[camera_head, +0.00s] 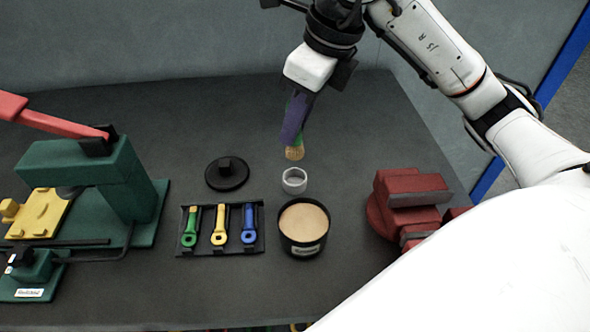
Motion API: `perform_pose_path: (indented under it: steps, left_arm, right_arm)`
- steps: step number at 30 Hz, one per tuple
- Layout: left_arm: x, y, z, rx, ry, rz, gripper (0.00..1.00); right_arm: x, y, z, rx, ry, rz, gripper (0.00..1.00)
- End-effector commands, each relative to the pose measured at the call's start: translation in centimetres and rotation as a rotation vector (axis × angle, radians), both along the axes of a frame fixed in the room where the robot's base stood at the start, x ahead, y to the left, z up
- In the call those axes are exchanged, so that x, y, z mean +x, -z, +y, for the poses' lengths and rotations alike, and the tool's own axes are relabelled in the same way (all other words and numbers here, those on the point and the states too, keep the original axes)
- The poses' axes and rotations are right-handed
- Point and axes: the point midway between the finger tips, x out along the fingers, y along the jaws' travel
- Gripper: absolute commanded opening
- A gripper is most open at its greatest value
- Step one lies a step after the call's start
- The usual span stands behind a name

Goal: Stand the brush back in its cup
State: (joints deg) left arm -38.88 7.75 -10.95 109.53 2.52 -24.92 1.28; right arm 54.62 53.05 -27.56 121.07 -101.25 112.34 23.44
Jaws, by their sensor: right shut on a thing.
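My right gripper (298,112) comes down from the top of the head view, shut on the brush. The brush (294,153) hangs bristles down, slightly tilted. Its tan bristle tip shows below a green part, and a purple part covers much of the handle area. A small clear, whitish round cup (294,189) stands on the table just below the bristles in the picture. It looks empty, and a gap shows between it and the brush. My left gripper is out of view.
A black tub (290,238) with beige contents stands in front of the cup. A tool tray (207,250), black lid (227,178) and green press (115,165) lie left. A red vise (405,195) stands right. The dark table (210,115) is clear behind the cup.

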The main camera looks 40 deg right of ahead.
Motion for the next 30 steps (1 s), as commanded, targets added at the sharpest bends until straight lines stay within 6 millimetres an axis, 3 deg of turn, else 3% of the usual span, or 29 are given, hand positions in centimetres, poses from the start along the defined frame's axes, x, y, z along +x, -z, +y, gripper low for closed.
perform_pose_path:
  steps: [3,15,28,29,30]
  left_arm:
    - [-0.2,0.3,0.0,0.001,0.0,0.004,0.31]
    - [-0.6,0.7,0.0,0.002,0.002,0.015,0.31]
    - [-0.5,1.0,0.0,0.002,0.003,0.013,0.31]
    - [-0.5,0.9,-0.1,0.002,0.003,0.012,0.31]
    - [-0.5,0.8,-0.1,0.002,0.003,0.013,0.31]
  right_arm:
    - [-0.1,2.5,0.0,-0.001,-0.002,0.006,0.0]
    - [-0.1,7.3,0.0,0.0,-0.005,0.005,0.0]
    - [0.0,8.3,0.0,-0.001,-0.006,0.0,0.0]
    - [0.0,8.2,0.0,0.0,-0.006,0.001,0.23]
    - [0.0,8.1,0.0,0.0,-0.006,0.001,0.3]
